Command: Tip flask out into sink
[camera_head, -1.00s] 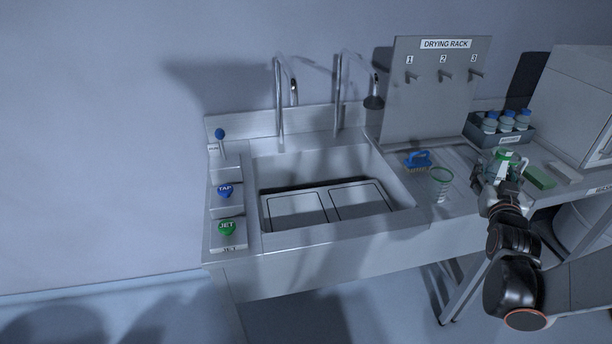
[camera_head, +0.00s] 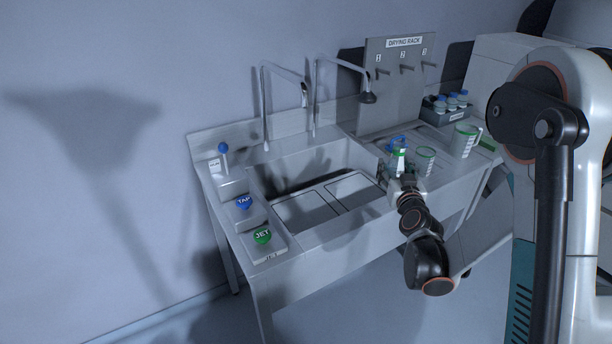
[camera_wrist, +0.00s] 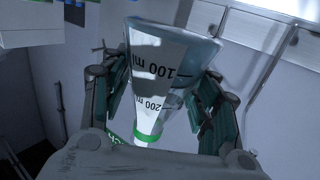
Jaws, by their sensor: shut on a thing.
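My gripper (camera_head: 401,178) is shut on a clear conical flask (camera_head: 399,160) with a green band. It holds the flask near the right edge of the sink (camera_head: 300,166), in front of the counter's brush and beaker. In the wrist view the flask (camera_wrist: 160,70) sits between both fingers, its wide end towards the top of the picture. Its 100 ml and 200 ml marks read upside down there. I cannot tell what is inside it. The sink basin has panels on its floor and two spouts above it.
A green-rimmed beaker (camera_head: 425,161) and a jug (camera_head: 465,140) stand right of the flask. A blue brush (camera_head: 396,143) lies behind it. A crate (camera_head: 444,117) of blue-capped bottles and the drying rack (camera_head: 400,90) are at the back. TAP (camera_head: 244,203) and JET (camera_head: 263,237) buttons are left.

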